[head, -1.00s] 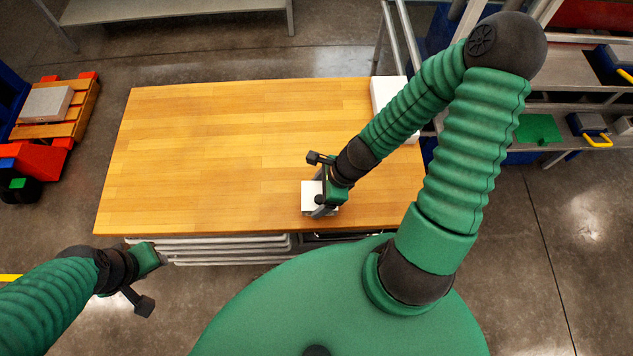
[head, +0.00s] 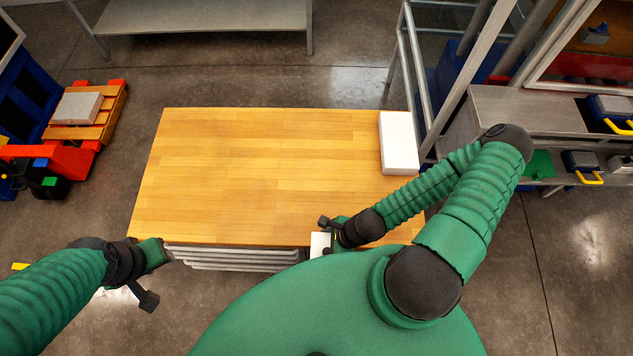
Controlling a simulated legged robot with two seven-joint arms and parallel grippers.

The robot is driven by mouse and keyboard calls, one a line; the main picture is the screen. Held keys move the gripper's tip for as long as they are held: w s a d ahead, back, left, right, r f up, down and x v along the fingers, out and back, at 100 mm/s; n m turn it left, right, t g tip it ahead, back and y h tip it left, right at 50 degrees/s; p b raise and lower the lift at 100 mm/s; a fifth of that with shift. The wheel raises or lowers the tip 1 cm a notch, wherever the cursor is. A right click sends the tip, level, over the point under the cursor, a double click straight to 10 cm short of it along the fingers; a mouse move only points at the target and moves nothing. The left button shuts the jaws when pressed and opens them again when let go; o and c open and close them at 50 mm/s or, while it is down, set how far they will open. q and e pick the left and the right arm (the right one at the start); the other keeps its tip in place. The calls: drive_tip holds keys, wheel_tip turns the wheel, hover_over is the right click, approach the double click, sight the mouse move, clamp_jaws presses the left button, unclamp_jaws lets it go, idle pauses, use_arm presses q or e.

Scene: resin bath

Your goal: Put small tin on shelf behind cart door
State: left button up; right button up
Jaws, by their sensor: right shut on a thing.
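My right gripper (head: 335,240) is shut on a small white tin (head: 319,244) at the front edge of the cart's wooden top (head: 260,160). My own green body hides the tin's lower part. My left gripper (head: 158,256) is beside the cart's front left corner, near the left end of the grey rack or shelf edges (head: 235,257) under the top. I cannot tell whether its fingers are open. I see no clear cart door; much of the cart's front is hidden behind my body.
A white box (head: 399,143) stands at the right back of the otherwise clear wooden top. A metal frame and grey shelving (head: 520,110) stand to the right. A grey bench (head: 205,17) is behind. An orange pallet with a grey block (head: 77,108) is at the left.

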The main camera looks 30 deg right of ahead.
drive_tip(key=shift+s+a+r, duration=0.1)
drive_tip(key=shift+s+a, duration=0.05)
drive_tip(key=w+f+n+b, duration=0.1)
drive_tip(key=w, duration=0.1)
drive_tip(key=w+n+g+b, duration=0.1)
drive_tip(key=w+n, duration=0.1)
drive_tip(key=w+f+n+g+b, duration=0.1)
drive_tip(key=w+n, duration=0.1)
drive_tip(key=w, duration=0.1)
drive_tip(key=shift+w+f+y, duration=0.1)
drive_tip(key=shift+f+y, duration=0.2)
drive_tip(key=shift+f, duration=0.05)
drive_tip(key=w+n+g+b, duration=0.1)
drive_tip(key=n, duration=0.1)
drive_tip(key=w+n+g+b, duration=0.1)
drive_tip(key=w+n, duration=0.1)
drive_tip(key=n, duration=0.1)
drive_tip(key=w+n+b, duration=0.2)
drive_tip(key=shift+w+a+r+n+g, duration=0.1)
drive_tip(key=shift+r+n+g, duration=0.3)
drive_tip(key=w+d+r+n+g+h+b, duration=0.1)
drive_tip(key=w+d+r+n+h+b, duration=0.1)
drive_tip(key=r+n, duration=0.4)
drive_tip(key=w+d+r+n+g+h+b, duration=0.1)
drive_tip(key=w+r+n+h+b, duration=0.1)
drive_tip(key=r+n, duration=0.3)
drive_tip(key=shift+w+d+r+n+b, duration=0.4)
drive_tip(key=shift+w+r+b, duration=0.15)
drive_tip(key=shift+w, duration=0.1)
drive_tip(key=shift+a+f, duration=0.1)
